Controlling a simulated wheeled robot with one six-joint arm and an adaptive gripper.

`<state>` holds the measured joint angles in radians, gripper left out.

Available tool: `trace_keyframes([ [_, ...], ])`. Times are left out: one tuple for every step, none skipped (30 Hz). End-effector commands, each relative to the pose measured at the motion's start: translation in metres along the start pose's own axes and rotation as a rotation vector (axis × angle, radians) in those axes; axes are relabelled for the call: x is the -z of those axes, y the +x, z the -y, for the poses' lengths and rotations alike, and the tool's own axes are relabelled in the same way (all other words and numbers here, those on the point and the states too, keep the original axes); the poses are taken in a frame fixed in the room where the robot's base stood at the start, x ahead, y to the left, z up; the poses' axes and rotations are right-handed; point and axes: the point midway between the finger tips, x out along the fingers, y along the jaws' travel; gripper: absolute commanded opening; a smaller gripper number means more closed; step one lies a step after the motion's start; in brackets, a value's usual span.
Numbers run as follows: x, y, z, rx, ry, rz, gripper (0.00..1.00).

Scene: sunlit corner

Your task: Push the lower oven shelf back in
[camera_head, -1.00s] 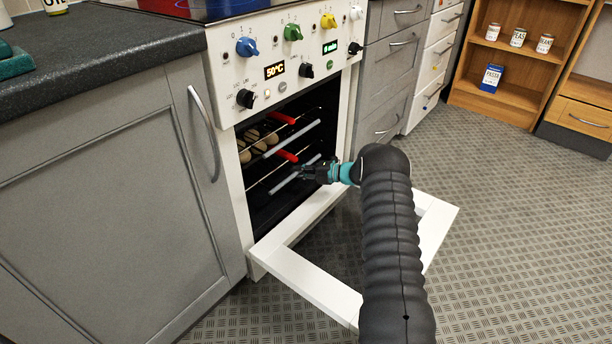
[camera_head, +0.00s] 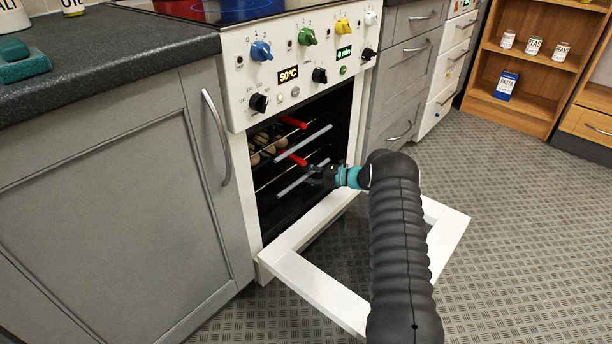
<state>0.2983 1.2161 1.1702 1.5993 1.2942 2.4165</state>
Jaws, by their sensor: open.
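The oven (camera_head: 247,185) stands with its white-framed door (camera_head: 318,290) folded down flat. Inside, the lower shelf shows as a grey front bar (camera_head: 291,187), low in the cavity. A red piece (camera_head: 293,159) lies just above it. The upper shelf's grey bar (camera_head: 315,138) is above, with another red piece (camera_head: 294,122) and several round, bread-like items (camera_head: 262,150) behind it. My gripper (camera_head: 314,177) is open and at the right part of the lower shelf's bar, in front of the opening. Its dark fingers blend into the cavity, so I cannot tell whether they touch the bar.
The open door juts into the room below my arm. A grey cabinet (camera_head: 100,210) and dark worktop (camera_head: 110,60) are at the left. Grey drawers (camera_head: 405,75) stand right of the oven. A wooden shelf unit (camera_head: 525,75) is at the back right. The patterned floor (camera_head: 510,210) is clear.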

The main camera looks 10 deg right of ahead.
Motion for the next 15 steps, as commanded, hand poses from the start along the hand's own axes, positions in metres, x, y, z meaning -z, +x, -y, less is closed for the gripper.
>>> trace_keyframes([
  [0.000,-0.002,0.000,0.000,0.000,0.000,0.40],
  [0.000,-0.004,0.000,0.000,0.000,0.000,0.40],
  [0.000,-0.007,0.000,0.000,0.000,0.001,0.40],
  [-0.001,-0.011,0.000,0.000,0.000,0.002,0.40],
  [-0.001,-0.015,0.000,0.000,0.001,0.002,0.40],
  [-0.001,-0.021,0.000,0.000,0.001,0.003,0.40],
  [-0.001,-0.026,0.000,0.000,0.000,0.003,0.40],
  [-0.001,-0.032,0.000,0.000,0.001,0.003,0.40],
  [-0.001,-0.041,0.000,0.000,0.001,0.003,0.40],
  [-0.001,-0.047,0.000,0.000,0.001,0.003,0.40],
  [-0.001,-0.053,0.000,0.000,0.001,0.004,0.40],
  [-0.001,-0.061,-0.001,0.000,0.000,0.004,0.40],
  [-0.001,-0.067,-0.001,0.000,0.000,0.004,0.40],
  [-0.001,-0.073,0.000,0.000,0.000,0.003,0.40],
  [-0.001,-0.080,0.000,-0.001,0.001,0.003,0.40],
])
